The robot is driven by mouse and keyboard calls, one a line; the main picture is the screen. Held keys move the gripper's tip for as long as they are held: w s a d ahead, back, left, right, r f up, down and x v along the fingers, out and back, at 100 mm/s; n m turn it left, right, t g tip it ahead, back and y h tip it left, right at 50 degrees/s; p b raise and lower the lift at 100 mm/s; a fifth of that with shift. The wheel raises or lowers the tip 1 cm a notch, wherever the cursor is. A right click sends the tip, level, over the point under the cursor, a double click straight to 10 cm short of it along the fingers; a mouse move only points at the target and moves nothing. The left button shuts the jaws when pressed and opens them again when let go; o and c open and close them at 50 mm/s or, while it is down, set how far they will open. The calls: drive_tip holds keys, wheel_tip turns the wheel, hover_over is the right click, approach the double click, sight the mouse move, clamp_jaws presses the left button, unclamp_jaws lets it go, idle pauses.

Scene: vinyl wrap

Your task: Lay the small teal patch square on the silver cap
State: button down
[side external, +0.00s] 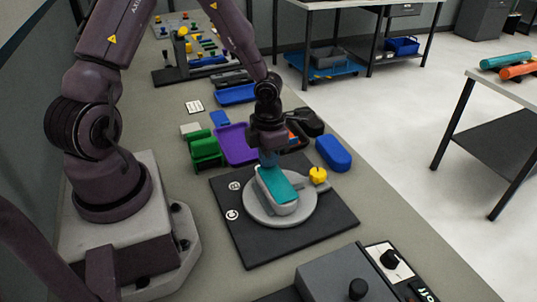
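The silver cap (286,209) is a pale, rounded, elongated block on a grey round disc (255,213). The teal patch (279,187) shows as a flat teal area over the cap's top, leaving pale rims at its side and near end. I cannot tell whether it touches the cap all over. My gripper (268,161) points down at the far end of the teal patch, with a bluish part at its tip. The fingers are too small to tell whether they are open, shut or holding the patch's edge.
The disc stands on a black mat (249,247) with a yellow knob (318,175) beside it. A blue block (333,153), a purple tray (237,144) and a green bin (206,149) lie close behind. A grey control box (350,275) stands in front.

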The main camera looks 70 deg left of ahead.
drive_tip(key=shift+f, duration=0.3)
idle(0.7)
drive_tip(key=c, duration=1.2)
unclamp_jaws()
